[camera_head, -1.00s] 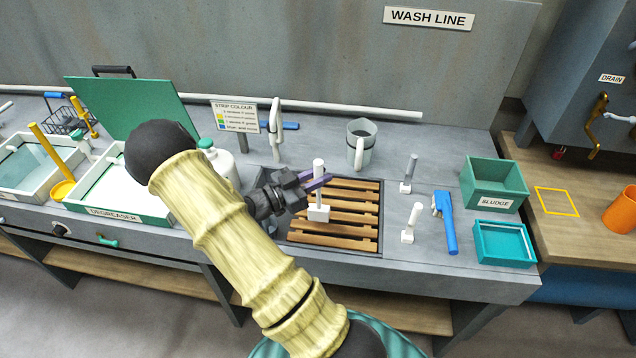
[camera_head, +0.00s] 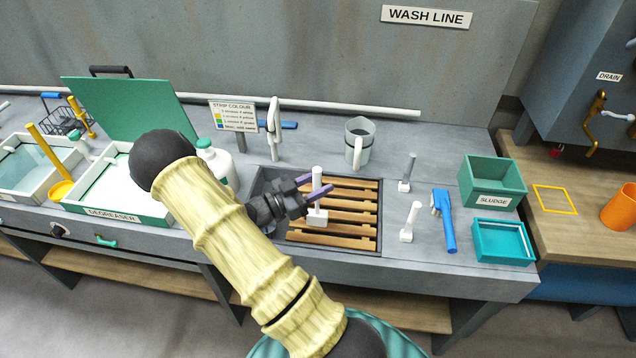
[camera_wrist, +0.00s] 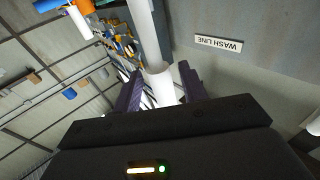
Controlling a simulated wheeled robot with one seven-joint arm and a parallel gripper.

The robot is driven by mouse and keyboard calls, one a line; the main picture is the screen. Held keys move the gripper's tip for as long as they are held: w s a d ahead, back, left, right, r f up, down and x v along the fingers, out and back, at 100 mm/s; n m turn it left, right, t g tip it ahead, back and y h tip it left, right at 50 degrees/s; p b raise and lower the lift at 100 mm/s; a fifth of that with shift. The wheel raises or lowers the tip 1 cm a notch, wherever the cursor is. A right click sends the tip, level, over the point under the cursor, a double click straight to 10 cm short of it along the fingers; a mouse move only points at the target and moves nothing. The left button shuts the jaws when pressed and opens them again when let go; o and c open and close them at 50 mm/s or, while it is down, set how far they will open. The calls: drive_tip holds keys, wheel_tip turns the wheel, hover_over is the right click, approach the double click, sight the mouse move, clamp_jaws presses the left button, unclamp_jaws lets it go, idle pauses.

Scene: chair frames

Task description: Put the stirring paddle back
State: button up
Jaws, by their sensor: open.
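A white upright tool with a round handle and a square block at its foot (camera_head: 317,215), which looks like the stirring paddle, stands over the slatted wooden rack (camera_head: 350,231). My gripper (camera_head: 318,186) is open at the handle, with one purple finger on each side of it. In the wrist view the white handle (camera_wrist: 161,88) rises between the two spread fingers (camera_wrist: 160,92). Whether either finger touches it, and whether its foot rests on the slats, I cannot tell.
Two short white-footed posts (camera_head: 410,222) and a blue brush (camera_head: 446,220) stand or lie right of the rack. A clear jug (camera_head: 359,140) stands behind it. A white bottle (camera_head: 215,163) and the degreaser tray (camera_head: 110,212) are left, close to my arm.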

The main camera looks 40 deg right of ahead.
drive_tip(key=shift+w+a+r, duration=0.1)
drive_tip(key=shift+a+r, duration=0.1)
drive_tip(key=shift+r, duration=0.05)
drive_tip(key=b+v, duration=0.3)
drive_tip(key=v, duration=0.8)
drive_tip(key=shift+a+f, duration=0.15)
drive_tip(key=shift+a, duration=0.25)
